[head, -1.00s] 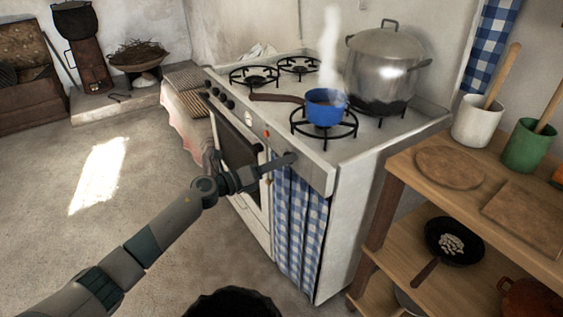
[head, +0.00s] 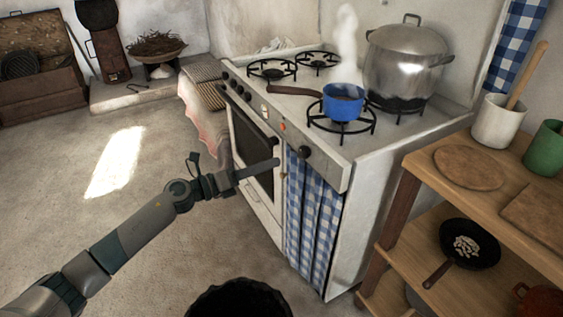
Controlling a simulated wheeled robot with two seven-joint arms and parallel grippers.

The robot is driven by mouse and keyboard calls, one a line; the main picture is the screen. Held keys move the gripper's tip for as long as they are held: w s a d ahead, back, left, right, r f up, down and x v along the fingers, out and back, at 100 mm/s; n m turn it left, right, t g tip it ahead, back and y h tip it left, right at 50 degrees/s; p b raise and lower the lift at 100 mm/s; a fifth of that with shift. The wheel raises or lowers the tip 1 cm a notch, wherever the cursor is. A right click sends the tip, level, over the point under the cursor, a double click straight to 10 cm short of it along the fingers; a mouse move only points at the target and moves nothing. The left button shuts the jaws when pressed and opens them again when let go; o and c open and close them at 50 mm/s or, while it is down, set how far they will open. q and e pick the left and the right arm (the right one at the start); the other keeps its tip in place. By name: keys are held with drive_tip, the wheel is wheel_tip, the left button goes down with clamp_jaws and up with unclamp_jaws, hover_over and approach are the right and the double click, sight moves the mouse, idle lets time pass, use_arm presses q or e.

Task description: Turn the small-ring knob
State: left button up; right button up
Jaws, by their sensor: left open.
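Black knobs line the front panel of the white stove (head: 345,175). Several sit at the left end (head: 239,90), and one larger black knob (head: 305,152) is at the right end. I cannot tell which is the small-ring knob, and the knob markings are too small to read. My left gripper (head: 274,164) is open and empty, in front of the oven door, to the left of and a little below the right-end knob, apart from it. A steaming blue saucepan (head: 343,103) stands on the front right ring. My right gripper is not in view.
A large steel pot (head: 405,65) stands on the back right ring. A checked curtain (head: 312,215) hangs below the right-end knob. A wooden shelf unit (head: 455,205) with a black pan (head: 470,243) stands at the right. The floor at the left is clear.

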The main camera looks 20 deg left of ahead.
use_arm(q)
drive_tip(key=v, duration=0.7)
drive_tip(key=shift+b, duration=0.4)
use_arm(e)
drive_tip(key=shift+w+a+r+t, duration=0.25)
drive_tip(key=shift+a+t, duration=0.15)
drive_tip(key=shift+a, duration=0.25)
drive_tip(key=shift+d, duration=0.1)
